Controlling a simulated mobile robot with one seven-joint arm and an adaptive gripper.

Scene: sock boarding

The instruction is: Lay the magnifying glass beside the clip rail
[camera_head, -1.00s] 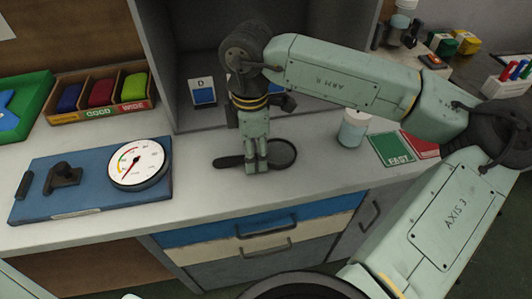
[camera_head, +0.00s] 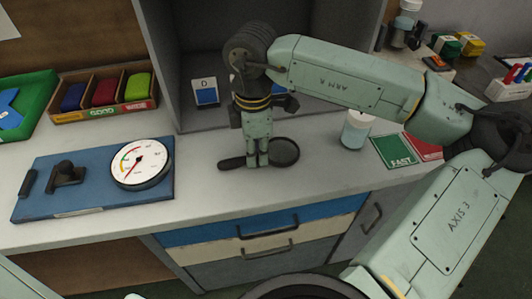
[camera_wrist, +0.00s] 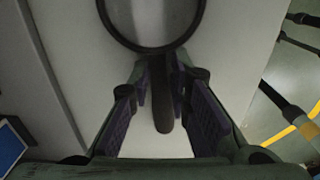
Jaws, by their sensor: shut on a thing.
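The magnifying glass is dark, with a round lens (camera_head: 285,152) and a handle (camera_head: 232,163) pointing left, at the middle of the light counter. In the wrist view its lens rim (camera_wrist: 150,48) is at the top and its handle (camera_wrist: 162,112) runs down between my fingers. My gripper (camera_head: 257,163) points down and is shut on the magnifying glass near where handle and lens meet; it also shows in the wrist view (camera_wrist: 160,85). The glass is at or just above the counter; I cannot tell which. I cannot pick out the clip rail with certainty.
A blue board (camera_head: 95,195) with a gauge (camera_head: 139,163) lies at left. A jar (camera_head: 355,132) and the green FAST card (camera_head: 394,151) are at right. A bin of coloured rolls (camera_head: 103,98) stands behind left. The counter's front edge is close to my gripper.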

